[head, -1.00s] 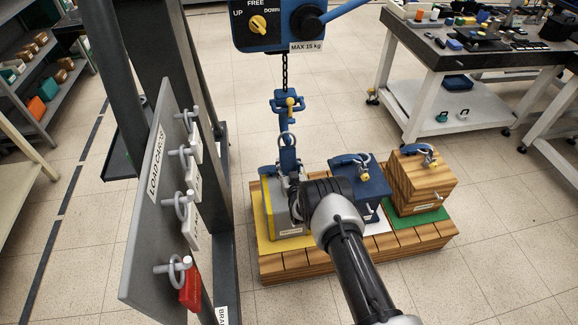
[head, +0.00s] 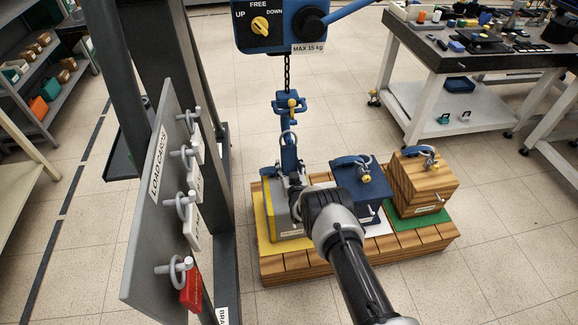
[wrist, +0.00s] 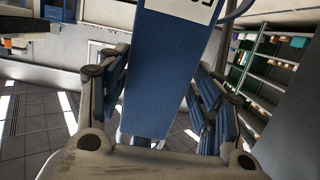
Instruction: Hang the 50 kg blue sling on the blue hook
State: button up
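The blue hook (head: 281,108) hangs on a chain below the blue hoist and has a yellow part on it. The blue sling (head: 290,158) stands upright just below the hook, with a grey ring at its top. The ring overlaps the hook's lower end in the head view; I cannot tell whether they touch. My gripper (head: 293,186) is at the sling's lower part, above the grey load. In the wrist view, the sling (wrist: 160,75) lies between the two fingers (wrist: 160,105), its white label cut off at the top edge. The fingers appear closed against its sides.
The hoist (head: 275,30) is marked MAX 15 kg. Grey, blue (head: 358,182) and wooden (head: 422,185) loads stand on a wooden pallet (head: 350,256). The load board (head: 150,215) at left carries pegs, white tags and a red one (head: 190,290). A workbench (head: 455,55) stands right.

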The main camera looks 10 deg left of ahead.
jog(key=shift+o, duration=1.2)
jog(key=v, duration=1.2)
